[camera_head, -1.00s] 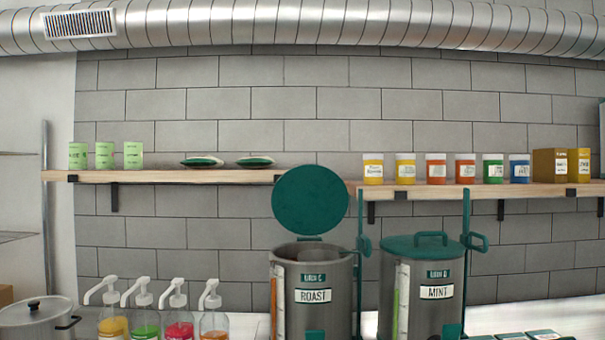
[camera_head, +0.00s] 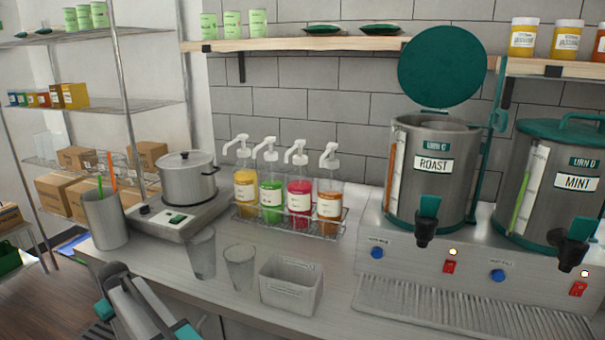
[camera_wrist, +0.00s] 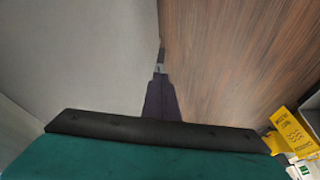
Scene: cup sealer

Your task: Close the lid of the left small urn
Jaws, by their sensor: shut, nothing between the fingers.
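The left small urn (camera_head: 432,185) is a grey metal urn labelled ROAST, standing on the dispenser base in the head view. Its round teal lid (camera_head: 441,72) is raised, standing up above the back of the rim, so the urn is open. The right urn (camera_head: 558,195), labelled MINT, has its teal lid (camera_head: 570,131) down. My gripper (camera_wrist: 161,55) shows in the wrist view, shut and empty, pointing past a pale grey surface and a wood-grain floor. My arm shows at the lower left of the head view, well away from the urns.
Syrup pump bottles (camera_head: 299,195) stand in a rack left of the urns. A pot (camera_head: 187,178) sits on a burner. Two clear glasses (camera_head: 240,268) and a small bin (camera_head: 291,282) stand near the counter's front. A wall shelf (camera_head: 300,44) runs behind. A yellow floor sign (camera_wrist: 293,133) stands on the floor.

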